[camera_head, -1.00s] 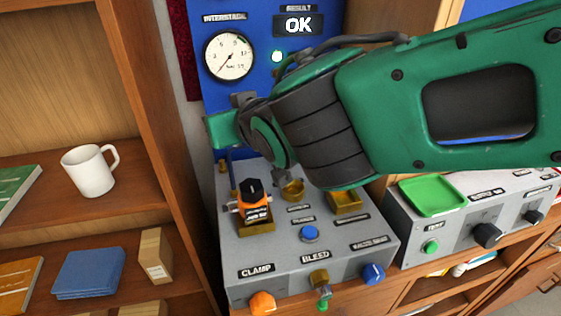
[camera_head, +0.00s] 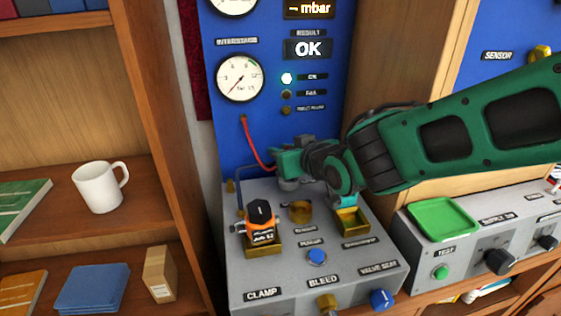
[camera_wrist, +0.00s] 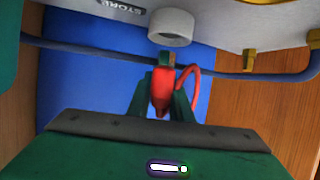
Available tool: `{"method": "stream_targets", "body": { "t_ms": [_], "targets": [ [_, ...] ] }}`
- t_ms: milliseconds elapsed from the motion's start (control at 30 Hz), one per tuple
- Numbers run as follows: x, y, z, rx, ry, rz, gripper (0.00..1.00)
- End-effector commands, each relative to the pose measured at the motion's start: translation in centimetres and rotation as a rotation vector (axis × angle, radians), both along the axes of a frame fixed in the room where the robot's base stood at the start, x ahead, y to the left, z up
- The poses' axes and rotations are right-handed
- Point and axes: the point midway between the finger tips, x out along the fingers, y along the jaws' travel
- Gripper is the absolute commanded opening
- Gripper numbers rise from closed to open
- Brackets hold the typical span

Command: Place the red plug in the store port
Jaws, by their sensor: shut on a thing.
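The red plug (camera_wrist: 161,92) is held between the fingers of my gripper (camera_wrist: 163,98) in the wrist view, with its narrow tip pointing up in the picture. A pale round port (camera_wrist: 171,27) beside the STORE label (camera_wrist: 122,6) is just above the tip. The tip looks close to the port's rim, but I cannot tell whether they touch. In the head view my gripper (camera_head: 285,165) is in front of the blue panel, above the grey bench box. The red hose (camera_head: 254,148) runs from below the gauge down behind it. The plug and store port are hidden there.
The grey bench box (camera_head: 290,275) carries an orange and black regulator (camera_head: 260,222), an empty brass ring (camera_head: 301,210) and a brass tray (camera_head: 353,221). A blue tube (camera_head: 238,190) stands at its back left. A wooden shelf with a white mug (camera_head: 99,187) is at left.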

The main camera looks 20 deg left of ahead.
Motion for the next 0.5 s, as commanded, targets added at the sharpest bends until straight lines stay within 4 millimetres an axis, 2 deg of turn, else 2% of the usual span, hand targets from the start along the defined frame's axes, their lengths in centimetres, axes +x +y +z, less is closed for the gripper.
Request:
{"method": "stream_targets", "body": {
  "t_ms": [100,200,500],
  "targets": [
    [-0.1,0.1,-1.9,-0.003,0.002,0.001,0.0],
    [-0.1,0.0,-2.8,-0.001,0.001,0.0,0.0],
    [0.0,0.0,-3.0,0.0,0.0,0.0,0.0]
  ]
}}
